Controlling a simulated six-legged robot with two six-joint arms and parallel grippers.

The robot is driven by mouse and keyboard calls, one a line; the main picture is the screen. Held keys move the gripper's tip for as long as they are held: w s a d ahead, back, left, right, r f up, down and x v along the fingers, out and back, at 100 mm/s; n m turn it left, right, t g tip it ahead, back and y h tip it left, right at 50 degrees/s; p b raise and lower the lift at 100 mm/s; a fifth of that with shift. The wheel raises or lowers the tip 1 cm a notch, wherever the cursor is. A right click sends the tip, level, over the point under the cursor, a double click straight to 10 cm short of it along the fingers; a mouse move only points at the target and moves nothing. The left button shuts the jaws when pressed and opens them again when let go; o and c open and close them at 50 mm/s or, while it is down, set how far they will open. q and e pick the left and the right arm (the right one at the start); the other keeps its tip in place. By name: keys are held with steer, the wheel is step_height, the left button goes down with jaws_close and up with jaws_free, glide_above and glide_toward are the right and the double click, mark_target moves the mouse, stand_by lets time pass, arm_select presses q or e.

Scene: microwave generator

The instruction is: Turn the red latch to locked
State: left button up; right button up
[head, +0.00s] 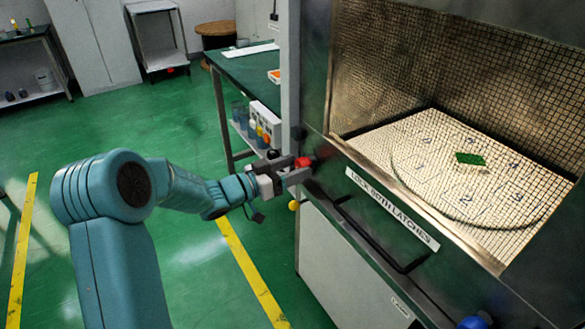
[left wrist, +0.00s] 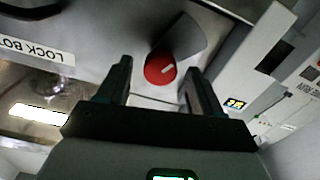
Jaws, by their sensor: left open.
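The red latch (head: 303,162) is a round knob on the left end of the microwave's front panel. In the left wrist view the red latch (left wrist: 160,68) shows a pale pointer mark slanting toward the upper right and a grey plate behind it. My left gripper (head: 290,177) is at the latch in the head view. In the left wrist view my left gripper (left wrist: 160,80) is open, with one dark finger on each side of the knob. I cannot tell whether the fingers touch it. My right gripper is not in view.
The panel carries a "LOCK BOTH LATCHES" label (head: 392,208) and a dark handle bar (head: 375,238). A blue knob (head: 473,322) is at the lower right. The open chamber holds a green-topped block (head: 470,158). A green-topped workbench (head: 250,72) stands behind my left gripper.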

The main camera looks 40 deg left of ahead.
arm_select(q)
steer(key=shift+w, duration=0.1)
steer(key=c, duration=1.1)
steer(key=shift+f+m+b, duration=0.15)
steer(key=shift+m+b, duration=0.45)
steer(key=shift+b, duration=0.2)
steer(key=shift+d+m+b, duration=0.15)
steer(key=shift+m+b, duration=7.5)
steer(key=shift+m, duration=0.75)
steer(key=o, duration=1.1)
